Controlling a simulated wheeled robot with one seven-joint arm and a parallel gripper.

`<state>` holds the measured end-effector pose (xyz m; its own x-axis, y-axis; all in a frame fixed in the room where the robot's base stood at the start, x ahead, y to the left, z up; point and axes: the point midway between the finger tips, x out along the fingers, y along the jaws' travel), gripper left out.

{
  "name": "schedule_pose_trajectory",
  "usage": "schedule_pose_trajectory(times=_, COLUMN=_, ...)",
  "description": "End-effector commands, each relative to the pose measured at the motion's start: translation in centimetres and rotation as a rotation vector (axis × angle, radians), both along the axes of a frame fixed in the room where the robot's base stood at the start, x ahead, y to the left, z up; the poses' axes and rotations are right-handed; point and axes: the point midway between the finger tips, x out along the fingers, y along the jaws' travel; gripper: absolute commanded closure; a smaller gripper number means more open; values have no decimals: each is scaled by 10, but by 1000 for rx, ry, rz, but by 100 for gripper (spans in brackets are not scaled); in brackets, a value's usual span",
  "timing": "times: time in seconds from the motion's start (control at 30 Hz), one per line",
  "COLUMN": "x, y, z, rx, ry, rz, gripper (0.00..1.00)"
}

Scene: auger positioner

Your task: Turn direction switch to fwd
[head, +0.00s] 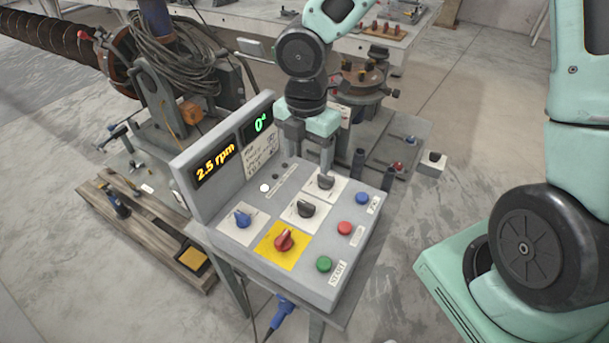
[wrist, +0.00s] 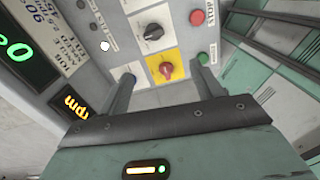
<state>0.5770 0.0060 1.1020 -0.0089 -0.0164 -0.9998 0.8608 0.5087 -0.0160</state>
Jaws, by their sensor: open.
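The grey control panel (head: 235,262) carries rotary knobs: two black knobs on white plates, one nearer (head: 306,209) and one farther (head: 325,182), a blue knob (head: 242,218) and a red knob (head: 284,240) on a yellow plate. The knob labels are too small to tell which is the direction switch. My gripper (head: 309,160) is open, pointing down above the panel's far part near the farther black knob. The wrist view shows my open gripper (wrist: 165,78) with the red knob (wrist: 167,70) between its fingers and a black knob (wrist: 152,32) beyond. No knob is held.
The panel's raised back has an orange "2.5 rpm" display (head: 215,163) and a green display (head: 258,124). Blue (head: 362,198), red (head: 345,228) and green (head: 324,264) buttons line the right side. Machinery with coiled cable (head: 180,68) stands behind.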

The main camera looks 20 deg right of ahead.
Motion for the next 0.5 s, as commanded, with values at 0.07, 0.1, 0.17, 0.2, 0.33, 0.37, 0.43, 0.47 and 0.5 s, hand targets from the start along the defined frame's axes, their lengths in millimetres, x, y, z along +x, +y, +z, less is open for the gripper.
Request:
schedule_pose_trajectory(times=0.07, x=8, y=-4, z=10, rx=11, ry=-2, rz=53, gripper=34)
schedule_pose_trajectory(times=0.1, x=10, y=-5, z=10, rx=15, ry=-4, rz=72, gripper=34)
schedule_pose_trajectory(times=0.17, x=13, y=-6, z=8, rx=17, ry=-6, rz=91, gripper=34)
schedule_pose_trajectory(times=0.2, x=13, y=-6, z=6, rx=18, ry=-7, rz=97, gripper=34)
schedule_pose_trajectory(times=0.33, x=13, y=-5, z=-10, rx=18, ry=-6, rz=101, gripper=34)
schedule_pose_trajectory(times=0.37, x=13, y=-6, z=-15, rx=17, ry=-5, rz=100, gripper=34)
schedule_pose_trajectory(times=0.43, x=12, y=-5, z=-28, rx=18, ry=-3, rz=101, gripper=34)
schedule_pose_trajectory(times=0.47, x=12, y=-5, z=-35, rx=16, ry=-3, rz=99, gripper=34)
schedule_pose_trajectory(times=0.5, x=12, y=-5, z=-43, rx=17, ry=-4, rz=100, gripper=34)
